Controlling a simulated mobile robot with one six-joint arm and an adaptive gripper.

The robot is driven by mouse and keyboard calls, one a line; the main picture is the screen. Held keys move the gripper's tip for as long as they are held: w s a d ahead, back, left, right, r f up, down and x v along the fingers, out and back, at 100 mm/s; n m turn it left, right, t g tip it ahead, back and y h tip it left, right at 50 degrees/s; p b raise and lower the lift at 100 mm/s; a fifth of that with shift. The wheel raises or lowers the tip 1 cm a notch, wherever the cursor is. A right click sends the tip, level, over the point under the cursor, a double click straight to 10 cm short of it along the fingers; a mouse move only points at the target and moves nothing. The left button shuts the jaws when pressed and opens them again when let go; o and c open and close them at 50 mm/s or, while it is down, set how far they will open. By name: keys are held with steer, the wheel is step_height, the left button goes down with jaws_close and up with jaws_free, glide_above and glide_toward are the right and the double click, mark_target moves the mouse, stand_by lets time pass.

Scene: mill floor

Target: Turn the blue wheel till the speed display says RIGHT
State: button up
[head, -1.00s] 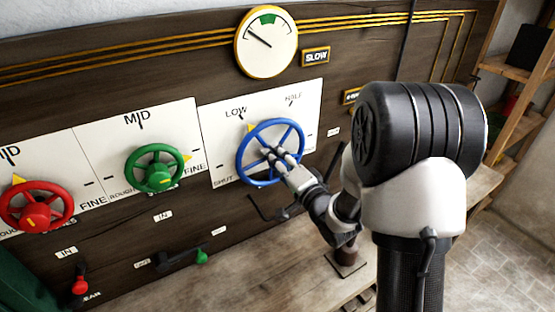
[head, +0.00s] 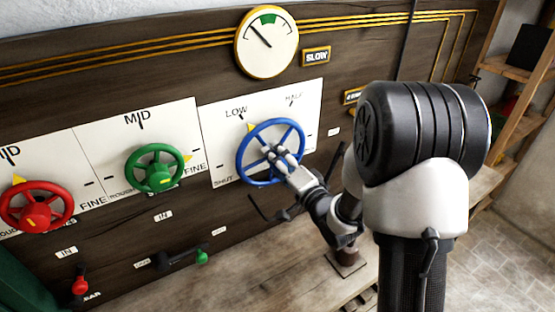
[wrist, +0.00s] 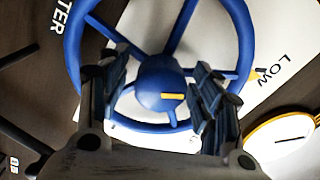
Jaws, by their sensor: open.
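The blue wheel (head: 270,152) is mounted on a white plate marked SHUT, LOW and HALF. Its yellow pointer (head: 250,128) is near LOW. My gripper (head: 273,160) is at the wheel's hub. In the wrist view the open fingers of my gripper (wrist: 160,85) stand on either side of the blue hub (wrist: 160,88), with gaps visible. The speed display (head: 316,55) reads SLOW. The round dial (head: 266,42) above has a green band at the top, and its needle points up and left of the band.
A green wheel (head: 155,168) and a red wheel (head: 36,206) are on the panel to the left. Small levers with red (head: 80,286) and green (head: 201,257) knobs are below. A wooden bench (head: 290,275) runs under the panel. Shelves (head: 515,75) stand at right.

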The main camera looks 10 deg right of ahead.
steer(key=v, duration=0.7)
steer(key=shift+r, duration=0.15)
steer(key=s+d+r+n+g+h, duration=0.35)
steer(key=s+n+g+h, duration=0.3)
steer(key=s, duration=0.25)
steer(key=s+a+n+g, duration=0.2)
steer(key=s+g, duration=0.1)
steer(key=s, duration=0.7)
steer(key=s+a+f+n+g+b, duration=0.1)
steer(key=s+a+g, duration=0.2)
steer(key=s, duration=0.7)
steer(key=shift+s+a+n+y, duration=0.15)
steer(key=shift+a+n+y, duration=0.2)
steer(key=shift+y, duration=0.1)
steer(key=shift+d+f, duration=0.1)
stand_by(3.7)
